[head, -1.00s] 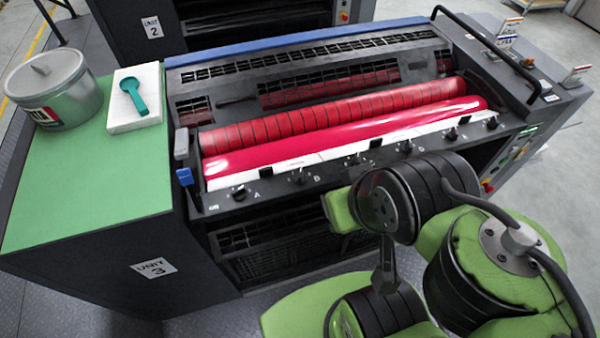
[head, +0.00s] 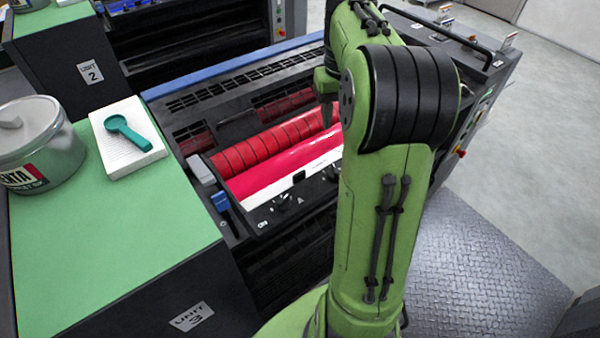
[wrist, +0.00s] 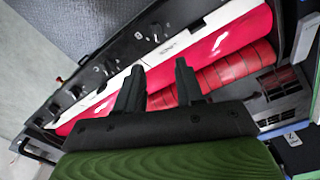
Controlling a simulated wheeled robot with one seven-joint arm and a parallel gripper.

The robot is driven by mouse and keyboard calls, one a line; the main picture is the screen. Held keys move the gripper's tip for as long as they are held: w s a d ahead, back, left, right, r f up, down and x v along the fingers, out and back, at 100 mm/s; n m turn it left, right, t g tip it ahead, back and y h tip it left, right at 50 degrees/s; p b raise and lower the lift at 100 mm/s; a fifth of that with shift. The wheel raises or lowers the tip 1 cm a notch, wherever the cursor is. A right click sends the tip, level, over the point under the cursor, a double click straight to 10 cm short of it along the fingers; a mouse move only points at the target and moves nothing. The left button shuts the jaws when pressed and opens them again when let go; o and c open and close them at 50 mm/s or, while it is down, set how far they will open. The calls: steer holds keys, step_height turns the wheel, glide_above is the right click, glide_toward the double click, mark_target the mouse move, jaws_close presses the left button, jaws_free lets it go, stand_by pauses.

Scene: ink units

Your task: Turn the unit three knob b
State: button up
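Unit three is the dark press unit with the plate marked "UNIT 3" (head: 192,316). In the head view, knob A (head: 281,203) is a small black knob on the front rail at the left. A dark knob beside my arm (head: 331,172) is partly hidden, its letter unreadable; by position it may be knob b. My arm covers the rail to the right. In the wrist view, several black knobs (wrist: 100,68) line the rail; their letters are too small to read. My gripper (wrist: 158,86) is open and empty, its two fingers apart, over the rollers and white strip, touching no knob.
The red rollers (head: 265,140) lie behind the rail. A green-topped cabinet (head: 110,225) stands at left, with a metal can (head: 35,150) and a white pad (head: 125,140) bearing a teal spoon-like tool (head: 128,132). A black handrail (head: 440,28) runs along the unit's far right end. Tread-plate floor (head: 480,265) lies clear at right.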

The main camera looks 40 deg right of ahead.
mark_target(335, 168)
steer(key=f+b, duration=0.1)
steer(key=f, duration=0.4)
steer(key=d+f+b, duration=0.1)
steer(key=f, duration=0.5)
steer(key=f+b, duration=0.2)
steer(key=f, duration=0.3)
steer(key=shift+s+d+f, duration=0.15)
steer(key=shift+d+f, duration=0.05)
steer(key=shift+d, duration=0.05)
jaws_close()
